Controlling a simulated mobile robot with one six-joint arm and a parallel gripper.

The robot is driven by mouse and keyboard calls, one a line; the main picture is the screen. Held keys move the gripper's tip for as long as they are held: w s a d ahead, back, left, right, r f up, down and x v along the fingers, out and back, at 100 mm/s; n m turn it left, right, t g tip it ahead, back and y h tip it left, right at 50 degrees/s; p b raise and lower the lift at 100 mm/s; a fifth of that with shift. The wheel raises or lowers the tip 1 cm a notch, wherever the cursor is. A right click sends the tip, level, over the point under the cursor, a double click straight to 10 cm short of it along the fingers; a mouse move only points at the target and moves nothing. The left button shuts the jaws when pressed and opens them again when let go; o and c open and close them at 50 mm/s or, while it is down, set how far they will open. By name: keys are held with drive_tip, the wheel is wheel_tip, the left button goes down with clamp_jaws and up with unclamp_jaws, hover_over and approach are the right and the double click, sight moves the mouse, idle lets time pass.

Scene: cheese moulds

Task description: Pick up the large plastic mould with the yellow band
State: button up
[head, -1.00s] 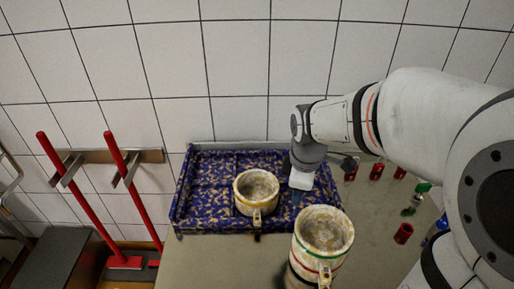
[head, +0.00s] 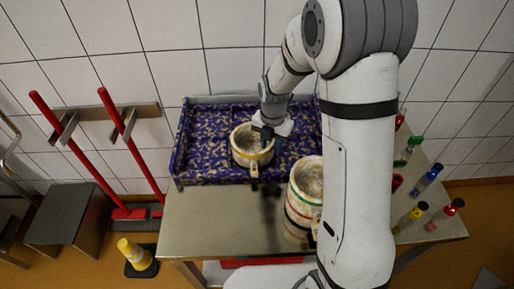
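A whitish, stained mould with a yellow band (head: 239,158) stands upright in the blue patterned tray (head: 205,168), its handle toward the front. My gripper (head: 266,134) is at the right side of this mould's rim, pointing down. Its fingers are small and dark here, and I cannot tell whether they are open or touching the wall. A taller whitish mould or stack with green and red bands (head: 297,213) stands on the metal table in front of the tray, partly hidden behind my arm.
Several small bottles with coloured caps, one blue (head: 427,179), stand on the table's right side. The metal table (head: 205,215) is clear at its front left. Red-handled tools (head: 75,150) hang on the tiled wall, and a yellow cone (head: 133,252) stands on the floor.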

sight(271, 152)
wheel_tip(271, 152, down, 4)
drive_tip(key=shift+f+p, duration=0.1)
drive_tip(key=shift+p, duration=0.3)
clamp_jaws()
